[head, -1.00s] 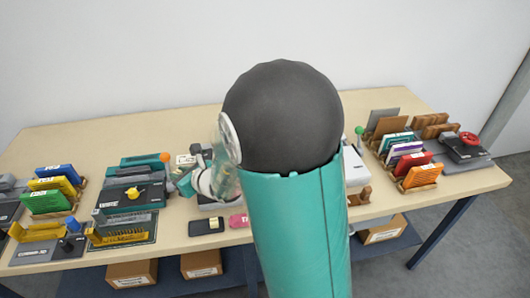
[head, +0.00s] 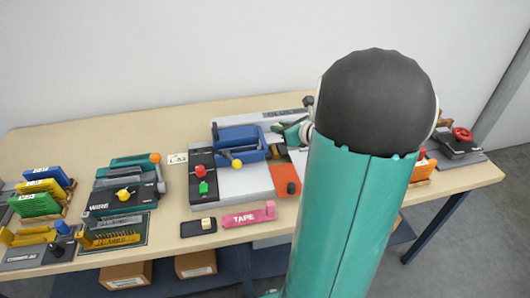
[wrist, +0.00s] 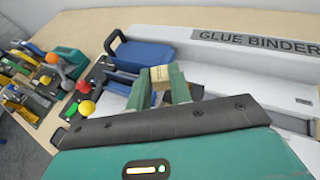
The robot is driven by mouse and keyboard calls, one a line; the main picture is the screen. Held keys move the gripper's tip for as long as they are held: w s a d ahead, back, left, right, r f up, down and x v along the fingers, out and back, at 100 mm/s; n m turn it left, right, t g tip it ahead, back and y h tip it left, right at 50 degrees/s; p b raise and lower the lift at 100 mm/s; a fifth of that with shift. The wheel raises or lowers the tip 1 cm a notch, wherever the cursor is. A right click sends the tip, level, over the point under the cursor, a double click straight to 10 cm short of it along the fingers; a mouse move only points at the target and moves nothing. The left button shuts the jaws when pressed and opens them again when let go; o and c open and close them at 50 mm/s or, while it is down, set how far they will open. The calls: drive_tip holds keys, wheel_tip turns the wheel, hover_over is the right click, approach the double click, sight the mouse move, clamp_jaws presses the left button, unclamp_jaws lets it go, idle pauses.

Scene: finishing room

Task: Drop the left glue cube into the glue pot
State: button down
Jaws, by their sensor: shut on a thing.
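My gripper (wrist: 160,88) is shut on a small tan glue cube (wrist: 160,73), which shows between its two green fingertips in the wrist view. The held cube is above the glue binder (wrist: 235,42). In the head view my gripper (head: 290,131) is over the machine's back right part, partly hidden by my arm. Another tan cube (head: 207,223) sits on a small black tray (head: 192,229) at the table's front. A blue part with a handle (head: 237,138) stands on the binder, left of my gripper. I cannot tell which part is the glue pot.
A pink tape dispenser (head: 248,215) lies right of the black tray. The wire binding machine (head: 125,190) and coloured booklets (head: 35,203) stand to the left. A grey device with a red knob (head: 462,135) is at the far right. The back left table is clear.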

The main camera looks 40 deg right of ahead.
wheel_tip(320, 180, down, 6)
drive_tip(key=s+d, duration=0.1)
drive_tip(key=shift+s+d, duration=0.35)
idle(0.3)
drive_tip(key=c, duration=1.2)
unclamp_jaws()
drive_tip(key=shift+r, duration=0.1)
drive_tip(key=v, duration=1.3)
drive_tip(key=shift+s+a+r, duration=0.1)
drive_tip(key=shift+s+r, duration=0.05)
drive_tip(key=shift+s, duration=0.15)
